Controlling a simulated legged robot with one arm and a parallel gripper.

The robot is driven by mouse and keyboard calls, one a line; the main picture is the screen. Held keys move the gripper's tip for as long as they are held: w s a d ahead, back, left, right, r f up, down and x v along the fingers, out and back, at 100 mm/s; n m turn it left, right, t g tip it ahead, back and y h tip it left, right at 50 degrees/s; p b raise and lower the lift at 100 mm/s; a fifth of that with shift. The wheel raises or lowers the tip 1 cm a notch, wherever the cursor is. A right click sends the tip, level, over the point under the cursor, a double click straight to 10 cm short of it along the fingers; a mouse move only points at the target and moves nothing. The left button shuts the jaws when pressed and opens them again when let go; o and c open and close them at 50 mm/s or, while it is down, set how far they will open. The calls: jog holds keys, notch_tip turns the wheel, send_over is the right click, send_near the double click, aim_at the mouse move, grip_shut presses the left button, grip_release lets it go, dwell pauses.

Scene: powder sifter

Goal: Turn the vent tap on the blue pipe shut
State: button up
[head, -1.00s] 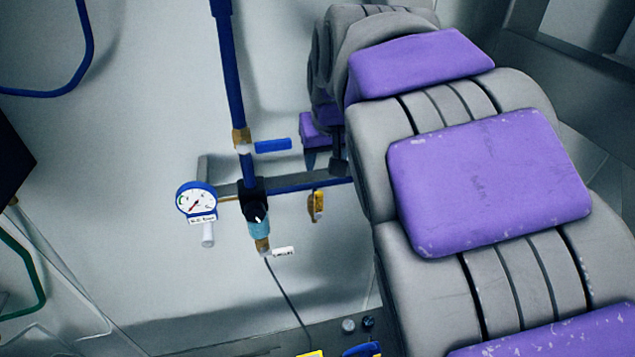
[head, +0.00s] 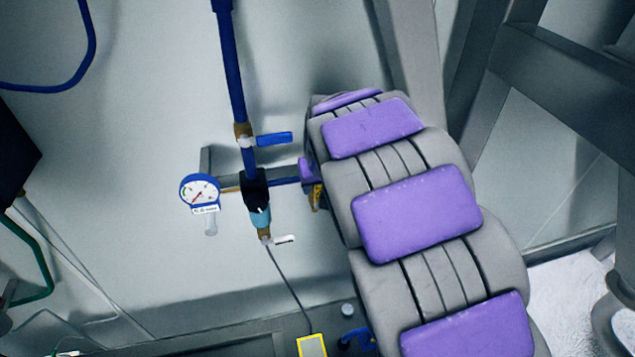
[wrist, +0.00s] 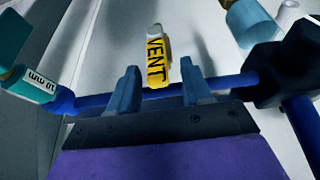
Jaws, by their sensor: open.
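The vent tap's yellow handle (wrist: 157,62), marked VENT, shows in the wrist view just past my gripper (wrist: 160,88), in line with the gap between the fingers. The fingers are open and apart, with the blue pipe (wrist: 228,82) running across behind them. I cannot tell whether the handle is between the fingertips or still beyond them. In the head view the yellow handle (head: 317,197) hangs below the horizontal blue pipe (head: 286,182), partly hidden by my arm.
A blue lever (head: 274,139) is above on the vertical pipe (head: 231,75). In the wrist view a teal piece with a 10 mm label (wrist: 38,83) stands left.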

jog(key=shift+w+f, duration=0.1)
jog(key=shift+f, duration=0.35)
grip_shut()
dwell(0.4)
